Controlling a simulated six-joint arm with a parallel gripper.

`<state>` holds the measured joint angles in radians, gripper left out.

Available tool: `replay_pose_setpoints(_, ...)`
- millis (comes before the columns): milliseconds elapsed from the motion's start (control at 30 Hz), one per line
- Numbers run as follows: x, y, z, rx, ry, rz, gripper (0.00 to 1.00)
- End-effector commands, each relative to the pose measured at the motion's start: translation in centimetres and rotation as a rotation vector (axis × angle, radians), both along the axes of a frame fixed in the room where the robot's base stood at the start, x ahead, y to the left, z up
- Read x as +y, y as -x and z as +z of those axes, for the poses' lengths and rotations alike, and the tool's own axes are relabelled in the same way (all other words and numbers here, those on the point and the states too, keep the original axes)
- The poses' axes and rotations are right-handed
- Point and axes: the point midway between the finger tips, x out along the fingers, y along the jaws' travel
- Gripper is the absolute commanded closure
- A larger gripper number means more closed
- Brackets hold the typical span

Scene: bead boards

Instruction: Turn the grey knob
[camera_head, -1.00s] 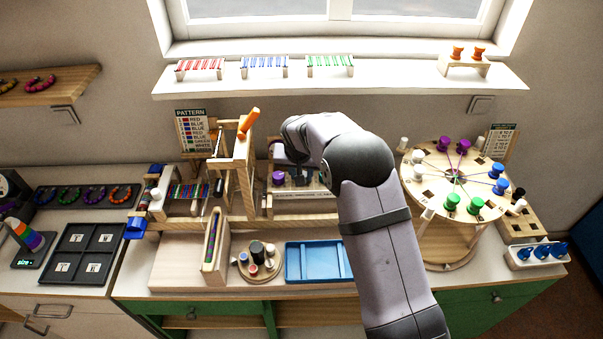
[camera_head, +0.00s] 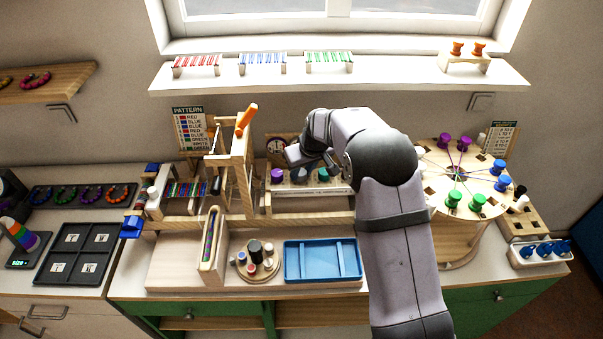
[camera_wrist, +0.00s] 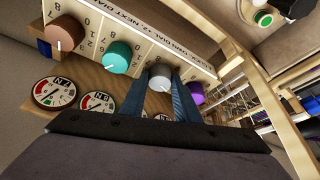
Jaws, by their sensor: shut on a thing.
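The grey knob (camera_wrist: 160,78) sits on a pale panel in a row of coloured knobs. In the wrist view my gripper (camera_wrist: 160,88) has one finger on each side of it and is shut on it. A pale pointer mark shows on its face. In the head view my gripper (camera_head: 303,166) is at the knob panel, and the grey knob is mostly hidden or too small to tell there.
A purple knob (camera_wrist: 190,92) is close beside one finger. A teal knob (camera_wrist: 118,58) and a brown knob (camera_wrist: 64,33) are on the other side. Gauges (camera_wrist: 55,93) stand near the panel. A wooden frame with an orange handle (camera_head: 246,119) rises left of my gripper.

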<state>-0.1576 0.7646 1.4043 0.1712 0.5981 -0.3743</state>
Motion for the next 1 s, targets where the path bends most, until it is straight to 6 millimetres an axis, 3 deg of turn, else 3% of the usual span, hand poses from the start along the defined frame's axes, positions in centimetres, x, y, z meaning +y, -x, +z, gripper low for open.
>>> replay_pose_setpoints(500,-0.05,-0.09,0.12,-0.003,0.001,0.028,0.94)
replay_pose_setpoints(533,-0.05,-0.09,0.12,-0.003,0.001,0.028,0.67)
replay_pose_setpoints(600,-0.05,-0.08,0.11,-0.003,0.001,0.028,0.53)
replay_pose_setpoints(1000,-0.09,0.05,0.31,-0.002,0.001,0.027,0.53)
